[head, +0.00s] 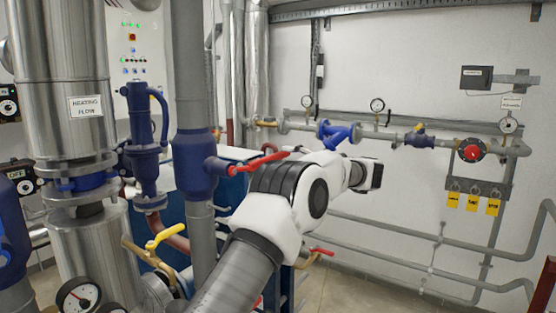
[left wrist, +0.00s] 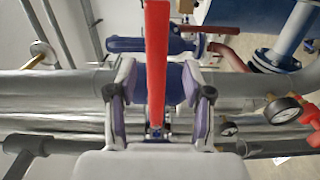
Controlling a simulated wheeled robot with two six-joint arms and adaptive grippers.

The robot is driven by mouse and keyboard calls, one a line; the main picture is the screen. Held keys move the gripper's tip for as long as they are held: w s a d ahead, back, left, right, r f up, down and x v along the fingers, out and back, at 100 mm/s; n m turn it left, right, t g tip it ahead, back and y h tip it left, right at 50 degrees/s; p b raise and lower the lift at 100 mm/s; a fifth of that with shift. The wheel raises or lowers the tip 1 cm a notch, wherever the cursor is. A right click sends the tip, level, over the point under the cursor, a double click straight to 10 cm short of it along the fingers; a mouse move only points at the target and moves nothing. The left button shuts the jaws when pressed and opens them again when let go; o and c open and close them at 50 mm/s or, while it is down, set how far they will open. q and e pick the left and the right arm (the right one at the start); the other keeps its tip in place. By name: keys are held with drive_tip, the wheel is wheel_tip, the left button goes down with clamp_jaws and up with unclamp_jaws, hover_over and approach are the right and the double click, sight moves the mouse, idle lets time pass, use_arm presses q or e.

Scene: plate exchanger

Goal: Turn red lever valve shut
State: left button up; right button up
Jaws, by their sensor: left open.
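In the head view a red lever (head: 247,161) sticks out to the right from a blue valve body (head: 197,162) on a thick upright grey pipe. In the left wrist view a long red lever (left wrist: 157,40) runs between the two fingers of my left gripper (left wrist: 158,82). The gripper is open, one finger on each side of the lever, with visible gaps. A blue valve body shows behind the fingers. My right gripper is not in view.
A yellow lever (head: 166,236) and another red lever (head: 322,252) sit lower down near my arm. A pressure gauge (head: 78,297) is at the bottom left. Wall pipes with a red round knob (head: 471,153) run along the right. Open floor shows at the lower right.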

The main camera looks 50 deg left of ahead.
use_arm(q)
drive_tip(key=v, duration=0.7)
drive_tip(key=shift+s+a+f, duration=0.1)
drive_tip(key=shift+s+a, duration=0.05)
drive_tip(key=shift+a, duration=0.05)
